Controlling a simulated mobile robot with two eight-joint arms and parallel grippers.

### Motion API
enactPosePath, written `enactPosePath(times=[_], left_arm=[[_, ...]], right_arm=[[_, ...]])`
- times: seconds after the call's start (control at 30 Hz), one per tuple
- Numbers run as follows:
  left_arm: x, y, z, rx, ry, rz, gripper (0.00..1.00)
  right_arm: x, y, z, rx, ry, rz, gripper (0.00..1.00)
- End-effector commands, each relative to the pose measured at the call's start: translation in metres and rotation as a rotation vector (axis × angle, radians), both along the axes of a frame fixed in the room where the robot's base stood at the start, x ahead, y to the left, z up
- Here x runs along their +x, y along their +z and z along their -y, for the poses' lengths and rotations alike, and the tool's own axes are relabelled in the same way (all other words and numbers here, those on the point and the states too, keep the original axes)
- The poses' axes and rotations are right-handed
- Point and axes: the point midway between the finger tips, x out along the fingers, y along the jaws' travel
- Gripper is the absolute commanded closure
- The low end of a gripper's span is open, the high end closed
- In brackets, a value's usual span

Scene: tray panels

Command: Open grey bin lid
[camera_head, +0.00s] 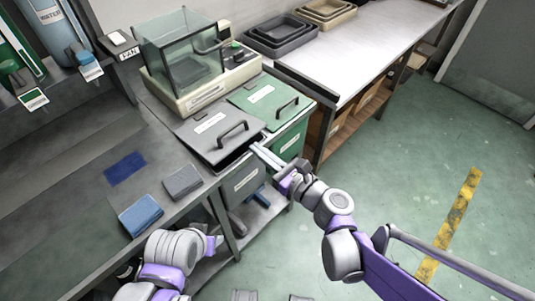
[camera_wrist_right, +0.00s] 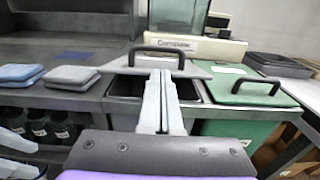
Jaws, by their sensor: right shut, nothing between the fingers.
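The grey bin (camera_head: 242,182) stands at the counter front with its flat grey lid (camera_head: 205,125). A dark gap shows between the lid's front edge and the bin rim; I cannot tell whether the lid is tilted up or set back. The lid carries a dark arched handle (camera_head: 232,133), also seen in the right wrist view (camera_wrist_right: 156,48). My right gripper (camera_head: 256,149) is shut and empty at the bin's front right, close to the gap. In the right wrist view its fingers (camera_wrist_right: 161,78) point toward the lid below the handle; contact is unclear.
A green bin (camera_head: 290,140) with a green lid (camera_head: 262,95) stands right beside the grey one. A glass-sided scale (camera_head: 190,55) sits behind. Folded blue (camera_head: 140,214) and grey cloths (camera_head: 182,182) lie on the left counter. Floor to the right is clear.

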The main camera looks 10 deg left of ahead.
Motion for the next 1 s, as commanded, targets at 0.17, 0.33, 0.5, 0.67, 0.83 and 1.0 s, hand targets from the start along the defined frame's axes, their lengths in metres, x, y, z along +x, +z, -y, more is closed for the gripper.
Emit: enactPosePath(times=[0.17, 0.33, 0.5, 0.67, 0.83, 1.0], left_arm=[[0.000, -0.002, 0.000, 0.000, 0.000, -0.001, 0.50], [0.000, -0.003, 0.000, 0.000, 0.000, -0.001, 0.50], [0.000, -0.003, 0.000, 0.000, 0.000, -0.001, 0.50], [0.000, -0.003, 0.000, 0.000, 0.000, -0.001, 0.50], [0.000, -0.002, 0.000, 0.000, 0.000, -0.001, 0.50], [0.000, 0.004, 0.000, 0.000, 0.000, 0.001, 0.50]], right_arm=[[0.020, -0.001, -0.027, -0.001, 0.003, 0.002, 1.00], [0.033, -0.001, -0.043, -0.003, 0.002, 0.002, 1.00], [0.038, -0.001, -0.048, -0.003, 0.000, 0.002, 1.00], [0.038, -0.001, -0.048, -0.003, 0.000, 0.002, 1.00], [0.038, -0.001, -0.048, -0.004, 0.000, 0.002, 1.00], [0.039, 0.006, -0.050, -0.021, 0.001, -0.010, 1.00]])
